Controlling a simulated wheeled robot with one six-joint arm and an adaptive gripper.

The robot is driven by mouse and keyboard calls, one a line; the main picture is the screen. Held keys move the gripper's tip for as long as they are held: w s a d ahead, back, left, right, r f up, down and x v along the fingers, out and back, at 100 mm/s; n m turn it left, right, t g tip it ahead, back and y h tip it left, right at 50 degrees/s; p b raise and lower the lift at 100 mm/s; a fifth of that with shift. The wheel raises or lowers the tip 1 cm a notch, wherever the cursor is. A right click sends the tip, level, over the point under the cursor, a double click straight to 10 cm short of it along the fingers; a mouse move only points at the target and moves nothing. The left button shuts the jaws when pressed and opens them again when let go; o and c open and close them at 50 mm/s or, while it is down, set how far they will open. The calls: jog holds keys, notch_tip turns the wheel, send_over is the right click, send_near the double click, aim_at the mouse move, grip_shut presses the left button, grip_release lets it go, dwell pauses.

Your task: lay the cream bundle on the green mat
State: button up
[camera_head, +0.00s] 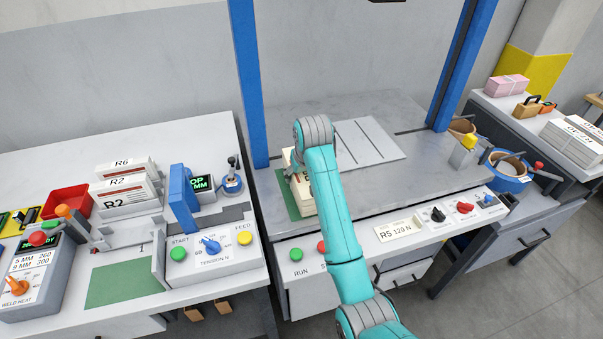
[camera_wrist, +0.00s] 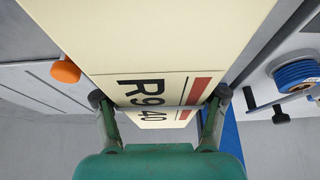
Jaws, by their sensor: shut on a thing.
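The cream bundle (camera_head: 308,207) is at the left of the middle bench, partly hidden behind my arm. In the wrist view the cream bundle (camera_wrist: 175,40) fills the upper middle, with an "R9 40" label and red bars. My gripper (camera_wrist: 160,106) is shut on it, one finger at each side of the labelled end. A green mat (camera_head: 284,194) shows beside and under the bundle, partly covered by it. I cannot tell whether the bundle touches the mat. A second green mat (camera_head: 122,286) lies bare on the left bench.
Blue posts (camera_head: 249,80) rise at both sides of the middle bench. A pale lined plate (camera_head: 368,142) lies right of my arm. The left bench holds white bundles (camera_head: 127,190), a red bin (camera_head: 67,202) and a control box (camera_head: 212,248).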

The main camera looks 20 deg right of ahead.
jog(key=shift+f, duration=0.25)
jog(key=o, duration=1.9)
jog(key=shift+f, duration=0.15)
